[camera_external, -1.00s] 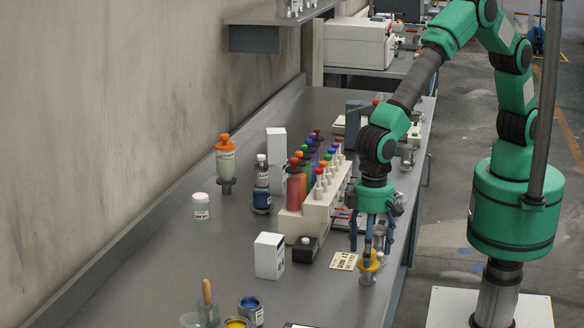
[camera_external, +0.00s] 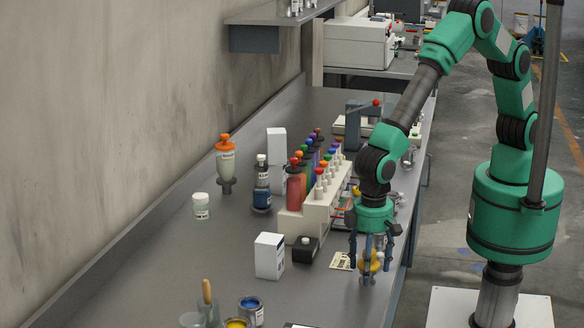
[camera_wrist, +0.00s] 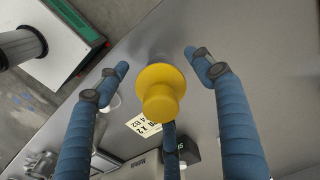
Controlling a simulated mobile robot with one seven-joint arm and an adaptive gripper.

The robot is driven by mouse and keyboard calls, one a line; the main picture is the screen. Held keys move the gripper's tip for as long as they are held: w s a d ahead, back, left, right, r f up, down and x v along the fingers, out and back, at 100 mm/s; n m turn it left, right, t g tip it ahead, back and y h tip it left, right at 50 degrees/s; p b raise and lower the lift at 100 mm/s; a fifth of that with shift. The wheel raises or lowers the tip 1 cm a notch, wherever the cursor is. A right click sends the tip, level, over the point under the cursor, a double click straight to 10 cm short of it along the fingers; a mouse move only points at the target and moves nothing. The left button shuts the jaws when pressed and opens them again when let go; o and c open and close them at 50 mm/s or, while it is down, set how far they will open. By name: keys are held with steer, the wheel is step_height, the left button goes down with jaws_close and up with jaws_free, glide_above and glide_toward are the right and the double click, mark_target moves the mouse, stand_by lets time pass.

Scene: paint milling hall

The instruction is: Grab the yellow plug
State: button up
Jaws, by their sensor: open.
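The yellow plug (camera_wrist: 161,92) has a round knob and a wider flange, and it fills the middle of the wrist view. In the external view the yellow plug (camera_external: 370,262) sits on top of a small metal fitting (camera_external: 367,280) near the bench's right edge. My gripper (camera_external: 370,258) points down over the plug, its blue fingers spread around it. In the wrist view my gripper (camera_wrist: 158,90) is open, with fingers to the left, right and below the plug. No finger clearly touches the plug. The fitting under it is mostly hidden in the wrist view.
A printed card (camera_external: 342,261) lies just left of the plug. A black box (camera_external: 306,249) and a white box (camera_external: 269,255) stand further left. A rack (camera_external: 318,212) of colored bottles stands behind.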

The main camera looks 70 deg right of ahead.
stand_by(0.3)
steer(key=c, duration=1.4)
steer(key=shift+r, duration=0.1)
steer(key=shift+r, duration=0.7)
step_height(320, 180, up, 2)
steer(key=shift+r+p, duration=0.15)
steer(key=shift+p, duration=0.4)
steer(key=s+d, duration=0.3)
steer(key=d, duration=0.1)
steer(key=s+d+p, duration=0.1)
steer(key=s+d, duration=0.2)
steer(key=d, duration=0.1)
steer(key=s+d+r, duration=0.1)
steer(key=s+d, duration=0.2)
steer(key=d, duration=0.2)
steer(key=shift+s+r+p, duration=0.1)
steer(key=shift+s+p, duration=0.05)
steer(key=shift+p, duration=0.25)
